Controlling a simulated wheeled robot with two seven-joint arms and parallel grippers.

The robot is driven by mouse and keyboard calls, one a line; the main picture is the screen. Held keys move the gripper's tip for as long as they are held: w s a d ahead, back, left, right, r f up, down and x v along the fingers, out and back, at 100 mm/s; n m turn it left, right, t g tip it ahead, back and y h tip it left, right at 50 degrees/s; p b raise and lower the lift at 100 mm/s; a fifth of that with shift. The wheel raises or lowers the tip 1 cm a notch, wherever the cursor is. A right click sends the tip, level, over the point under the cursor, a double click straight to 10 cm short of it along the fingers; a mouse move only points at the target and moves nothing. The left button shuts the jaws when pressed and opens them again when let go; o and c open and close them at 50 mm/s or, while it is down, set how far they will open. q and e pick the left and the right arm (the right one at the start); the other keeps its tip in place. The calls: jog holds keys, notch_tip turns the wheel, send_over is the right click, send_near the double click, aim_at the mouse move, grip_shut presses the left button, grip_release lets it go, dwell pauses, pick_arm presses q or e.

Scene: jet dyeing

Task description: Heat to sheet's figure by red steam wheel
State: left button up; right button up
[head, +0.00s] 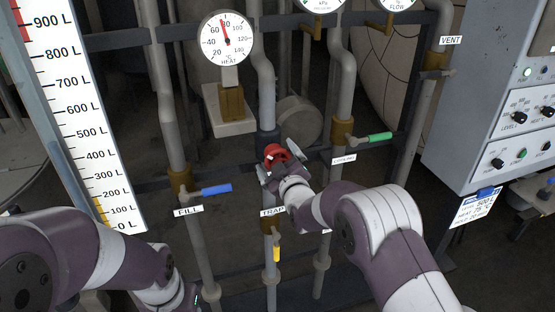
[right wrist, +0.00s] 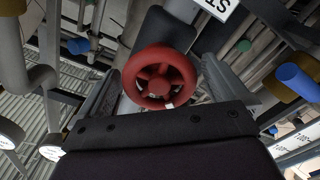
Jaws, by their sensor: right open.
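The red steam wheel (head: 276,154) sits on a grey pipe in the middle of the head view. In the right wrist view the red wheel (right wrist: 160,77) faces me, with a finger on either side. My right gripper (head: 277,163) is open around the wheel; contact cannot be told. The HEAT gauge (head: 226,38) above has its red needle between 60 and 80. The sheet (head: 475,207) at the right appears to read level 500 L and heat 75 °C. My left arm is at lower left; its gripper (head: 188,297) is mostly cut off by the bottom edge.
A blue FILL handle (head: 215,189) is left of the wheel, a green handle (head: 380,137) right, and a yellow TRAP handle (head: 276,252) below. A litre scale (head: 85,110) stands at left. A grey control cabinet (head: 490,95) stands at right. Pipes crowd the middle.

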jog(key=c, duration=1)
jog(key=shift+o, duration=0.2)
jog(key=shift+f+m+b, duration=0.15)
jog(key=shift+m+b, duration=1)
jog(key=shift+m, duration=0.05)
jog(key=shift+m+b, duration=1)
jog(key=shift+m, duration=0.2)
jog(key=m+b, duration=0.2)
jog(key=m, duration=0.1)
jog(key=shift+d+r+m+b, duration=0.15)
jog(key=shift+m+b, duration=0.1)
jog(key=shift+m, duration=0.3)
jog(key=shift+a+r+m+b, duration=0.15)
jog(key=shift+m+b, duration=0.1)
jog(key=shift+m, duration=0.3)
jog(key=shift+d+r, duration=0.1)
